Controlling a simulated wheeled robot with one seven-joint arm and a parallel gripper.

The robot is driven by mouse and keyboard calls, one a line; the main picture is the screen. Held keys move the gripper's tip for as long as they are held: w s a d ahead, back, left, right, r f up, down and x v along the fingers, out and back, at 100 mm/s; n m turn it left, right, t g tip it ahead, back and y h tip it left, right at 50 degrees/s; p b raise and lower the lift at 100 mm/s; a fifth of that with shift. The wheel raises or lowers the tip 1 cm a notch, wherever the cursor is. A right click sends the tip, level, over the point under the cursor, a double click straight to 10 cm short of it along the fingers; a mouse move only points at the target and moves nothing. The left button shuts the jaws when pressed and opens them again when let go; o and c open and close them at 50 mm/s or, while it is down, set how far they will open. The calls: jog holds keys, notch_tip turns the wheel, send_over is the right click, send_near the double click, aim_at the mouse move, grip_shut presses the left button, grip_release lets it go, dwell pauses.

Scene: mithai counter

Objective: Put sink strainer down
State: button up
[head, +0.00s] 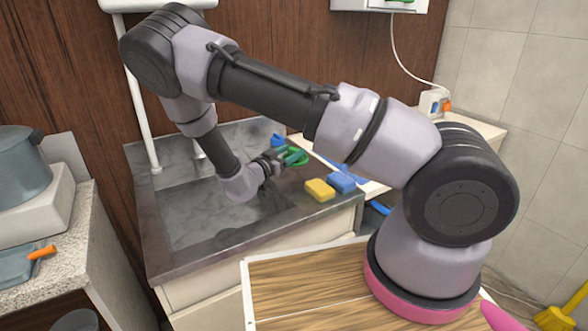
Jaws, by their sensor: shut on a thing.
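My gripper (283,159) is at the right side of the sink, low over the counter edge, pointing right. It is shut on the sink strainer (300,157), a small green round thing at its fingertips. The fingers cover part of the strainer. I cannot tell whether its underside touches the counter. The grey stone sink (205,215) has an open basin to the left of my gripper.
A yellow sponge (320,190) and a blue sponge (341,182) lie on the counter just right of and nearer than my gripper. A blue item (278,141) stands behind it. A pot (18,165) stands far left.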

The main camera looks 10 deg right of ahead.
jog(key=shift+f, duration=2.75)
jog(key=shift+f, duration=0.15)
jog(key=o, duration=1.5)
